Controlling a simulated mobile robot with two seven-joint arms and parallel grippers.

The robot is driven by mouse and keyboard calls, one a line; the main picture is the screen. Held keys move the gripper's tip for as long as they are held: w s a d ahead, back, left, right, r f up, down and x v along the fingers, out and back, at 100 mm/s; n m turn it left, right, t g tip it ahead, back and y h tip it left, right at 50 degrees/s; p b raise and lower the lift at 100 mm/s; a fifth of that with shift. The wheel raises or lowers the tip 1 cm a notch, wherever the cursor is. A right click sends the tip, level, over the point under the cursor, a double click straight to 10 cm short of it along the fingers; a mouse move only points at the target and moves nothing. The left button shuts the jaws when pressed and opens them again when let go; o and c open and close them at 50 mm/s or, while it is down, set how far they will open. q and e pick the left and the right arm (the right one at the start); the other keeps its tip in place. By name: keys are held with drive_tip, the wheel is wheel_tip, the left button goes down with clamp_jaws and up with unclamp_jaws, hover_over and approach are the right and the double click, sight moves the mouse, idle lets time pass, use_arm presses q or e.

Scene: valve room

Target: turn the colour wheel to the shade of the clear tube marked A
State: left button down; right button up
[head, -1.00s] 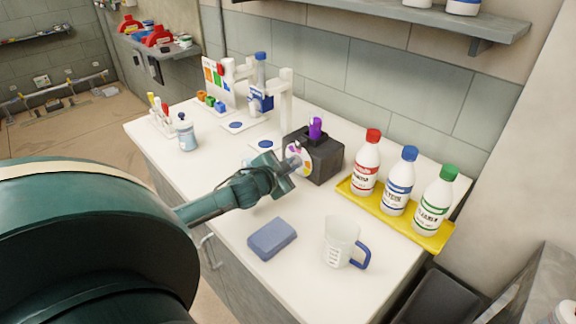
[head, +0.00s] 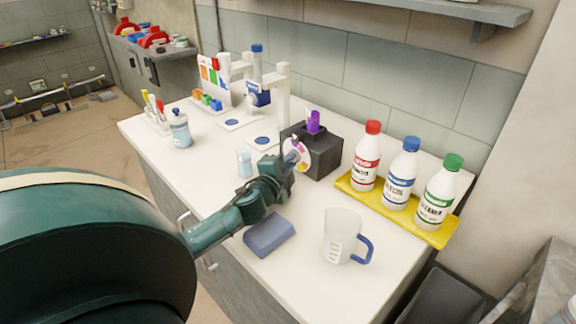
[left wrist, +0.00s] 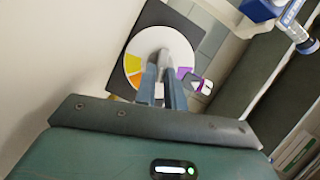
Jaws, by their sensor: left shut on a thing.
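The colour wheel (head: 302,155) is a pale disc with coloured patches on the front of a black box (head: 325,155). The left wrist view shows the wheel (left wrist: 172,40) with yellow and orange segments at its left and much of it pale. My left gripper (head: 290,163) is at the wheel's face, its fingers (left wrist: 163,75) shut on a pale part near the centre, apparently the knob, mostly hidden. A clear tube with purple content (head: 313,122) stands upright on the box. I cannot read a letter A on it. My right gripper is not in view.
A small vial (head: 244,165) and a blue block (head: 269,235) are near my left arm. A jug (head: 340,236) stands in front right. Three capped bottles stand on a yellow tray (head: 400,215). A white stand (head: 283,95) is behind left.

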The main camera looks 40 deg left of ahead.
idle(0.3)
use_arm(q)
drive_tip(key=c, duration=1.5)
unclamp_jaws()
wheel_tip(320, 180, up, 10)
drive_tip(key=shift+r+p, duration=0.1)
drive_tip(key=shift+p, duration=0.65)
